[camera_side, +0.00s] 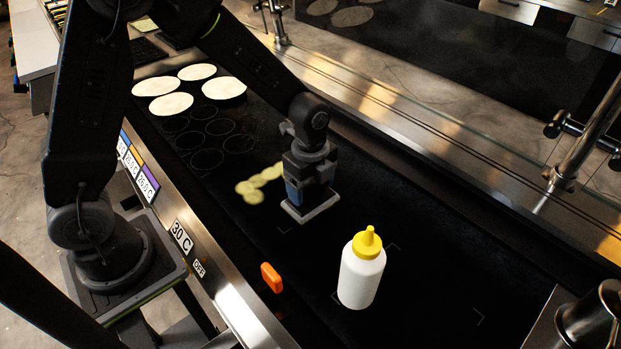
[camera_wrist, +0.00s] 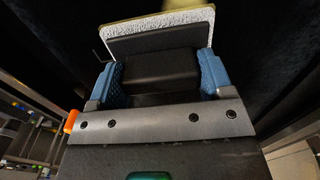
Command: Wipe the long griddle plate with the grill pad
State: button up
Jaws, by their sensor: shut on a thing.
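The long black griddle plate (camera_side: 420,270) runs from the upper left to the lower right in the side view. My gripper (camera_side: 308,178) is over its middle, shut on the grill pad (camera_side: 312,207). In the wrist view the blue fingers of my gripper (camera_wrist: 158,75) clasp the pad's black handle block, and the pad's pale rough layer (camera_wrist: 180,22) shows beyond it. The pad is at or very near the plate surface; contact is hard to tell. A pale yellow smear (camera_side: 258,184) lies on the plate just left of the pad. Any smear under the pad is hidden.
A white squeeze bottle with a yellow cap (camera_side: 362,275) stands upright on the plate, right of and nearer than the pad. An orange object (camera_side: 271,277) is at the front edge. Several tortillas (camera_side: 172,103) lie at the far left end. A glass guard (camera_side: 400,110) runs behind.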

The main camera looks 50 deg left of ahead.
jog(key=shift+f, duration=0.6)
dwell(0.6)
jog(key=shift+a, duration=0.1)
jog(key=shift+s+a+f, duration=0.1)
jog(key=shift+a, duration=1.1)
jog(key=shift+a+f, duration=0.1)
jog(key=shift+a, duration=1.1)
jog(key=shift+d, duration=0.1)
jog(key=shift+s, duration=0.15)
